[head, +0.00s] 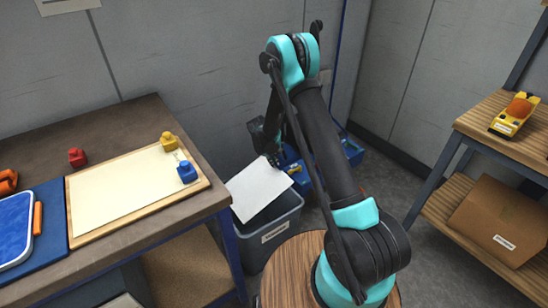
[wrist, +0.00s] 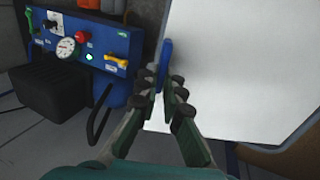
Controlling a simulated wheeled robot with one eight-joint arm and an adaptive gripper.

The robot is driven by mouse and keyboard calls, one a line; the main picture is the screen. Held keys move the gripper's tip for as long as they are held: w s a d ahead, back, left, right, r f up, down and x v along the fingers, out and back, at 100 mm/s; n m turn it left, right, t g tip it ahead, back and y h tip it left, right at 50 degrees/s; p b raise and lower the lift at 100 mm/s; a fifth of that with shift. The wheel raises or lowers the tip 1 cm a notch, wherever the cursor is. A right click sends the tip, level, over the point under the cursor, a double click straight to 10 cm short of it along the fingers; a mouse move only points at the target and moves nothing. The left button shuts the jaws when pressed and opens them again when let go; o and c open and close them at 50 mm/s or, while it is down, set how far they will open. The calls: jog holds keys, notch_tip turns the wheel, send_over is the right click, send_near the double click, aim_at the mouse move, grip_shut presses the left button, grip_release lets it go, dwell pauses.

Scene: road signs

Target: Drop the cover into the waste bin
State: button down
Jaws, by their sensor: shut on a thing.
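The cover is a flat white sheet (head: 258,190) held tilted over the opening of the grey waste bin (head: 284,243). In the wrist view the cover (wrist: 235,75) fills the right half, with a blue tab (wrist: 166,58) at its left edge. My gripper (wrist: 167,90) is shut on the cover at this tab. In the head view my gripper (head: 272,158) is dark, partly hidden, and just above the sheet's upper right edge. The sheet hides much of the bin's opening. I cannot tell whether it touches the rim.
A workbench (head: 200,192) stands left of the bin, bearing a board (head: 125,196) with red, yellow and blue pieces around it. A shelf (head: 500,130) with a cardboard box (head: 502,218) stands at right.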

aim_at(273, 169)
jog(key=shift+f, duration=3.4)
jog(key=c, duration=1.6)
grip_release()
jog(key=o, duration=0.8)
jog(key=shift+r, duration=5.05)
